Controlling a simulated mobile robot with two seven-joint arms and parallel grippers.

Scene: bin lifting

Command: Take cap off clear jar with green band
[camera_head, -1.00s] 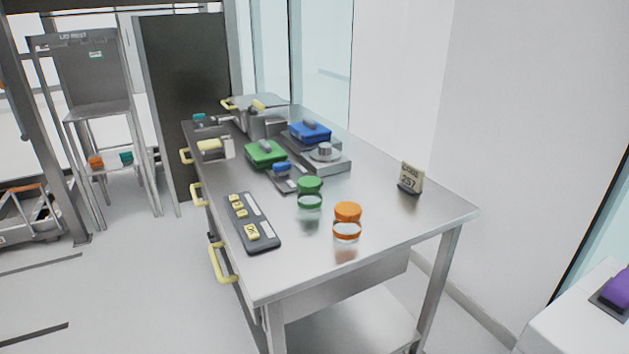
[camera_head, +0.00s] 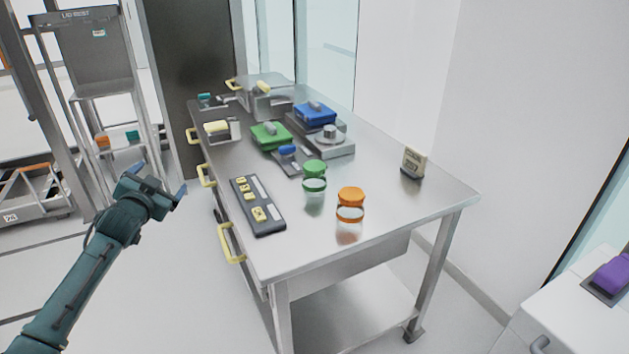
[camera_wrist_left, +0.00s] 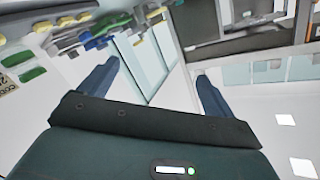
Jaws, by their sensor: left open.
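The clear jar with a green band (camera_head: 314,196) stands upright on the steel table, with its green cap (camera_head: 315,167) on top. A second clear jar (camera_head: 349,229) with an orange band and orange cap (camera_head: 351,195) stands in front of it, to the right. My left gripper (camera_head: 160,186) is open and empty, off the table's left side and well apart from the jars. In the left wrist view its two fingers (camera_wrist_left: 155,85) are spread with nothing between them. My right gripper is not in view.
The steel table (camera_head: 295,252) also holds a dark panel with yellow buttons (camera_head: 258,206), green (camera_head: 270,136) and blue (camera_head: 314,113) lidded items, and a small sign (camera_head: 412,162). Yellow handles (camera_head: 231,243) stick out along its left edge. The front right of the tabletop is clear.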

